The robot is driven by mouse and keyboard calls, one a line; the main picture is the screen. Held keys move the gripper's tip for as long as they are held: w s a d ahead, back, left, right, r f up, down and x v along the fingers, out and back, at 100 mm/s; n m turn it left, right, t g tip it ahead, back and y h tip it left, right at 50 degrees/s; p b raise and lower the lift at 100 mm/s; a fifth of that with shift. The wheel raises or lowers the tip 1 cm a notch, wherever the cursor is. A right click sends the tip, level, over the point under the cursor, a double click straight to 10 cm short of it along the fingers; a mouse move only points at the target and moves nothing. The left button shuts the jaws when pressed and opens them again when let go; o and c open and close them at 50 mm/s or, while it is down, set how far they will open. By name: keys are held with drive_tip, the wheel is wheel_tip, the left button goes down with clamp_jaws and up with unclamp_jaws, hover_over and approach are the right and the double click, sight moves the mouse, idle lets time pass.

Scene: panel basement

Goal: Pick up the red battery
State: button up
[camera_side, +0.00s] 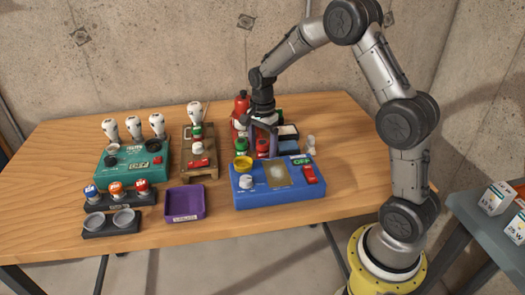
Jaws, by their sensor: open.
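A small red cylinder (262,148), which looks like the red battery, stands just behind the blue panel box near the middle of the table. A similar green cylinder (241,146) stands to its left. My gripper (262,136) points down over the red cylinder, with its dark fingers apart. The fingers seem to come down on either side of the red cylinder's top. I cannot tell whether they touch it. The cylinder's lower part is hidden by the blue box (280,197).
A wooden stand (205,158) with a bulb, a green tester box (117,165) and a purple bin (184,203) are to the left. The front right table is clear.

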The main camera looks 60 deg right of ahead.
drive_tip(key=shift+f, duration=0.2)
clamp_jaws()
idle(0.3)
drive_tip(key=shift+r, duration=0.1)
